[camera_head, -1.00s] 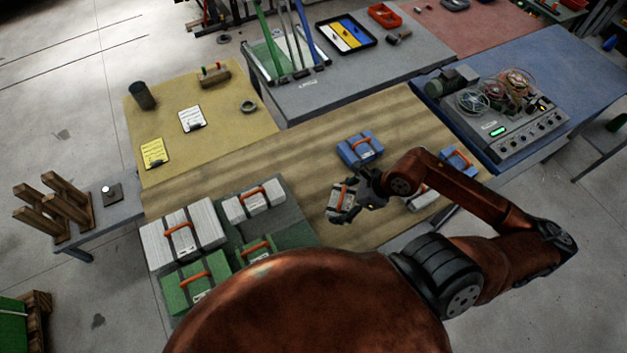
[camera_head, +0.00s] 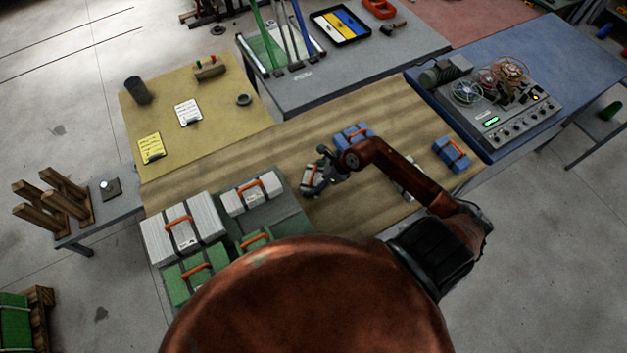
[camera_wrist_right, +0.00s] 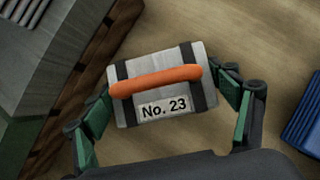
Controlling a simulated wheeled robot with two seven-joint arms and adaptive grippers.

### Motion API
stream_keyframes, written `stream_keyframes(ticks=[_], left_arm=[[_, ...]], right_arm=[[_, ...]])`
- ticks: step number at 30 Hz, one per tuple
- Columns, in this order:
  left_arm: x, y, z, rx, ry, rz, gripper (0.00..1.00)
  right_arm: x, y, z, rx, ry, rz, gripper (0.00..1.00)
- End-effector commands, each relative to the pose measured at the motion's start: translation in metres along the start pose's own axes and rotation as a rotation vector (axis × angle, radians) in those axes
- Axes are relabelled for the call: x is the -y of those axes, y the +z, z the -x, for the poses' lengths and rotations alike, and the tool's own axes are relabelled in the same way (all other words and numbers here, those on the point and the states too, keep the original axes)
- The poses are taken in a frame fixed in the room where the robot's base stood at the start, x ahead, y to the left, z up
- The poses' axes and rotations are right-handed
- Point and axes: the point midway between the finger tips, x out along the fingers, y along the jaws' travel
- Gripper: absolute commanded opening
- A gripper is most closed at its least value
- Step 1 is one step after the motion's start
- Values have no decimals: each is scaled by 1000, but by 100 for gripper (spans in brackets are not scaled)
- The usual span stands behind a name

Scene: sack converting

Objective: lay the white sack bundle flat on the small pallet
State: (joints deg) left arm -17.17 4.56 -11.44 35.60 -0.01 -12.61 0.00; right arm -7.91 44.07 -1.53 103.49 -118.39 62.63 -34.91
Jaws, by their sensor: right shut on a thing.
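The white sack bundle (camera_head: 311,180), with dark straps, an orange handle and a "No. 23" label, is in my right gripper (camera_head: 320,174). In the right wrist view the bundle (camera_wrist_right: 165,85) sits between the fingers (camera_wrist_right: 170,92), which press on its two ends. The small pallet (camera_head: 283,217), with a grey-green top, lies just left of the held bundle. Its brown wooden edge (camera_wrist_right: 85,85) shows at the left of the wrist view, apart from the bundle. White bundles (camera_head: 183,233) and green bundles (camera_head: 190,275) lie on it. My left gripper is out of view.
My body hides the pallet's near part. Blue bundles (camera_head: 352,136) (camera_head: 452,153) lie on the wooden table (camera_head: 270,150), and another white bundle (camera_head: 402,190) is partly hidden by my arm. A control box (camera_head: 515,118) stands at the right. The pallet's right strip looks bare.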

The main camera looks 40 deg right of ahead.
Motion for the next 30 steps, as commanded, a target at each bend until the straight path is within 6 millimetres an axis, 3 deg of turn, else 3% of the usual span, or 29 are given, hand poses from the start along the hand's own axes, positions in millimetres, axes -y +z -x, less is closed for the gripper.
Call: stream_keyframes(ticks=[5,15,16,23,30], left_arm=[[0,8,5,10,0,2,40],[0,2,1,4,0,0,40],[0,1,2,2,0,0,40],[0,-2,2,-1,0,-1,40],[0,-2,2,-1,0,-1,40]], right_arm=[[0,-8,-12,1,-1,-2,55],[1,-11,-15,0,-2,0,55],[0,-10,-14,0,-2,0,83],[0,-10,-14,0,-1,0,98],[0,-10,-14,0,-1,0,98]])
